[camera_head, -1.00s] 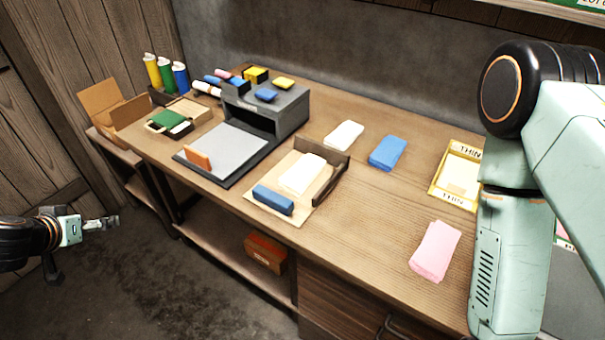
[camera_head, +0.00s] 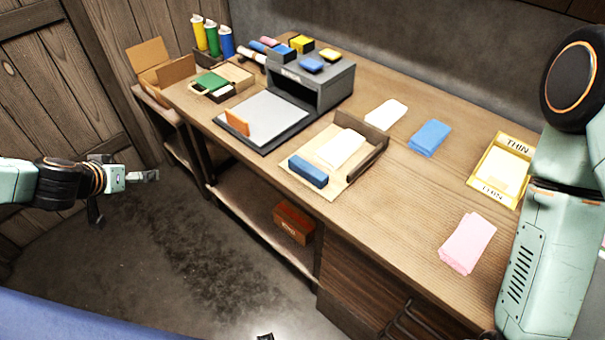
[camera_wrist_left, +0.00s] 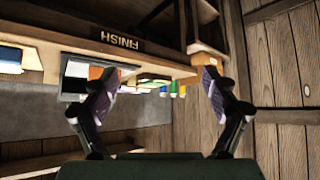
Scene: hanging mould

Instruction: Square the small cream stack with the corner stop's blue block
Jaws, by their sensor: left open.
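The small cream stack (camera_head: 340,148) lies on the tan board of the corner stop (camera_head: 381,150), which has low dark walls at its back and right. The blue block (camera_head: 308,171) lies on the board's front left part, apart from the stack. The stack's edges look slightly uneven. My left gripper (camera_head: 148,175) is out over the floor, left of the bench and well away from the stop. In the left wrist view it (camera_wrist_left: 158,80) is open with nothing between its fingers. My right gripper is out of view; only my right arm shows.
White (camera_head: 386,114), blue (camera_head: 430,137) and pink (camera_head: 468,243) stacks and a yellow-framed THIN tray (camera_head: 483,188) lie to the right. Bare wood lies between them.

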